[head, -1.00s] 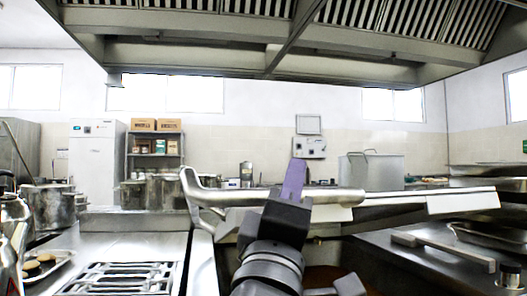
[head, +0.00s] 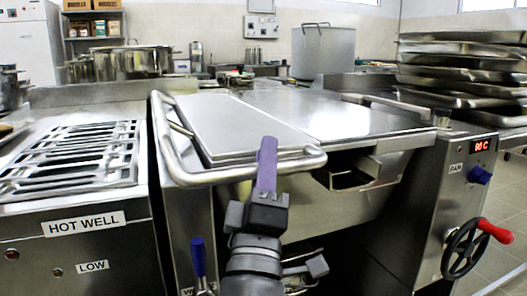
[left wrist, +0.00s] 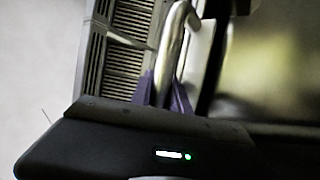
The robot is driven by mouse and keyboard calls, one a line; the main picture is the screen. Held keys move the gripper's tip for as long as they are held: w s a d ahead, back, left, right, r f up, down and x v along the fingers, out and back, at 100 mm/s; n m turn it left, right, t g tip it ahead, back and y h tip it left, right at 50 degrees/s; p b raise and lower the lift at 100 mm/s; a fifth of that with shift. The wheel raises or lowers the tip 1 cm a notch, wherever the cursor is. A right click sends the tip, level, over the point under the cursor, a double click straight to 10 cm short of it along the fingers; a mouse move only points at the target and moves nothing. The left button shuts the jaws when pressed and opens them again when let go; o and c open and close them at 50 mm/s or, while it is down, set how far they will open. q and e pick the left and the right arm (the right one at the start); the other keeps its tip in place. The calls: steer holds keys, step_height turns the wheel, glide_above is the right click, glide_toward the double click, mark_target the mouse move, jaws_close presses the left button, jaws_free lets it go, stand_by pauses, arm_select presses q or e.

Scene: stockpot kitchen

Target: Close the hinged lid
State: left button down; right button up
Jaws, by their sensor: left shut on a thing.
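The hinged lid (head: 350,117) is a broad steel panel over the pan, seen from above and lying about level. I cannot tell whether its edge rests fully on the rim. A thick tubular handle (head: 205,178) runs around its front left side. My left gripper (head: 266,160), with purple fingers, is shut on the front stretch of this handle. In the left wrist view, the purple fingers (left wrist: 166,92) sit on both sides of the handle tube (left wrist: 172,45). The right gripper is not in view.
A hot well with a steel grate (head: 75,160) stands at left. A red-handled crank wheel (head: 465,250) and blue knob (head: 480,175) are on the right panel. Stacked trays (head: 460,75) stand at back right, a large pot (head: 322,52) behind the lid. A blue-handled lever (head: 198,258) stands below left.

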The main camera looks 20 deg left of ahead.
arm_select(q)
steer(key=shift+s+d+r, duration=0.2)
steer(key=shift+d+r, duration=0.05)
steer(key=shift+d, duration=0.2)
steer(key=c, duration=1.3)
jaws_free()
steer(key=shift+s, duration=0.1)
steer(key=shift+o, duration=0.2)
steer(key=shift+a+f, duration=0.1)
